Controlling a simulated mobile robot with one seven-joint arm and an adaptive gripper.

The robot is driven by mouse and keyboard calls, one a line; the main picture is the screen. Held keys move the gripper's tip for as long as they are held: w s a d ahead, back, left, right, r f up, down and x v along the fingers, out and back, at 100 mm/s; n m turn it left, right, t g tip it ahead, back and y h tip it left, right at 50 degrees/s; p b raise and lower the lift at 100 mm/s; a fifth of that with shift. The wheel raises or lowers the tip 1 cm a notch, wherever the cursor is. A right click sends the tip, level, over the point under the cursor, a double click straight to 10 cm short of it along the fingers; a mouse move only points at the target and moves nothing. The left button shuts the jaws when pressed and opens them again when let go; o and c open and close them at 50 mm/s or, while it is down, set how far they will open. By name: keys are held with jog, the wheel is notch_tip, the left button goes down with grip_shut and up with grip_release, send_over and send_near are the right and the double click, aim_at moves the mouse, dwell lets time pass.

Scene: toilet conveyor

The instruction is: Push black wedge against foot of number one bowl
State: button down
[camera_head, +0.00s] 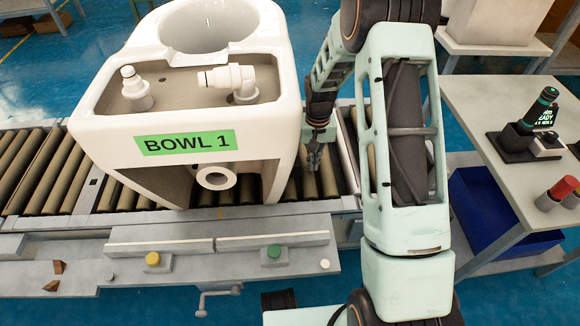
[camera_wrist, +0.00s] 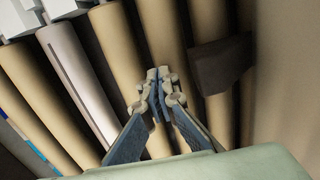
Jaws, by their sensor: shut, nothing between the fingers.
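The toilet labelled BOWL 1 (camera_head: 215,100) stands upright on the conveyor rollers in the head view. The black wedge (camera_wrist: 222,65) lies across the rollers in the wrist view, to the right of my fingertips and apart from them. A broad tan surface (camera_wrist: 280,90), possibly the bowl's side in shadow, is at the wedge's right; whether they touch is unclear. My gripper (camera_wrist: 158,78) is shut and empty, low over the rollers. In the head view, my gripper (camera_head: 313,160) is just right of the bowl's foot. I cannot make out the black wedge there.
Brown wedges (camera_head: 56,267) lie on the front ledge at left. A yellow button (camera_head: 152,258) and green button (camera_head: 274,251) are on the ledge. A side table (camera_head: 500,110) at right holds a scanner and a red-capped item, with a blue bin (camera_head: 500,215) below.

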notch_tip(320, 180, up, 8)
jog(key=p, duration=0.5)
jog(key=shift+r, duration=0.15)
dwell(0.3)
